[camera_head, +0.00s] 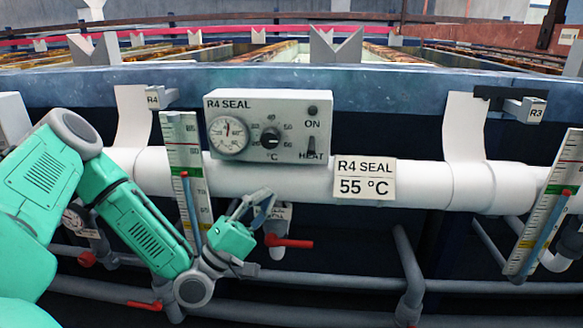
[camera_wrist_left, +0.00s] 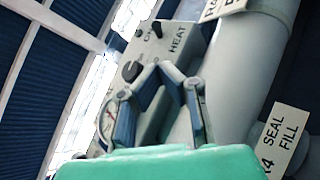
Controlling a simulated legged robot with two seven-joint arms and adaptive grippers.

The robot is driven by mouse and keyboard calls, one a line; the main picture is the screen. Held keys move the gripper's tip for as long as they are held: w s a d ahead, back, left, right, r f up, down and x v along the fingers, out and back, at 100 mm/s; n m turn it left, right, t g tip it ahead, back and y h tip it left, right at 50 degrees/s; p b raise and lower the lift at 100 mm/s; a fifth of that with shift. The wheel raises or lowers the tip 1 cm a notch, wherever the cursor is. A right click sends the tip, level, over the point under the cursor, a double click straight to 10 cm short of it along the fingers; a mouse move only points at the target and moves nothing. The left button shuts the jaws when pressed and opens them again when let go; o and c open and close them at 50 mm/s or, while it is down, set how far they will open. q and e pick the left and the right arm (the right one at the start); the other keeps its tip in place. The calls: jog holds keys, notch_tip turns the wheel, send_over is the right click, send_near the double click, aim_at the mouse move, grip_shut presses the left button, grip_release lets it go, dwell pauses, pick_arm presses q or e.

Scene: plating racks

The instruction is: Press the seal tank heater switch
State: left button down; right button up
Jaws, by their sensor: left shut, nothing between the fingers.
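The grey R4 SEAL heater box (camera_head: 240,105) is mounted on the white pipe in the head view. Its small dark switch (camera_head: 311,146) sits above the HEAT label at the lower right, below the ON lamp (camera_head: 312,110). The switch points upward. My right gripper is not in view.
A round gauge (camera_head: 228,135) and a knob (camera_head: 271,138) are on the box. An R4 SEAL 55 °C sign (camera_head: 364,180) hangs to the right. A level scale (camera_head: 185,165) stands left. A red-handled valve (camera_head: 288,241) is just below my gripper.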

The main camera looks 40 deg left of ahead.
aim_at(308, 145)
pick_arm(q)
jog(key=b+x, duration=0.1)
jog(key=x, duration=0.8)
jog(key=shift+w+d+r, duration=0.15)
jog(key=shift+w+r, duration=0.1)
jog(key=shift+w, duration=0.05)
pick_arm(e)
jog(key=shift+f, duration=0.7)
pick_arm(q)
jog(key=shift+s+r+n+y, duration=0.15)
jog(key=shift+n+y, duration=0.15)
jog(key=shift+n, duration=0.2)
jog(key=shift+d+y+p, duration=0.1)
jog(key=shift+y+p, duration=0.2)
jog(key=shift+p, duration=0.1)
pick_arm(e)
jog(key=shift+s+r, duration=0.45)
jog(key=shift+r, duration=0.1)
pick_arm(q)
jog(key=shift+n, duration=0.3)
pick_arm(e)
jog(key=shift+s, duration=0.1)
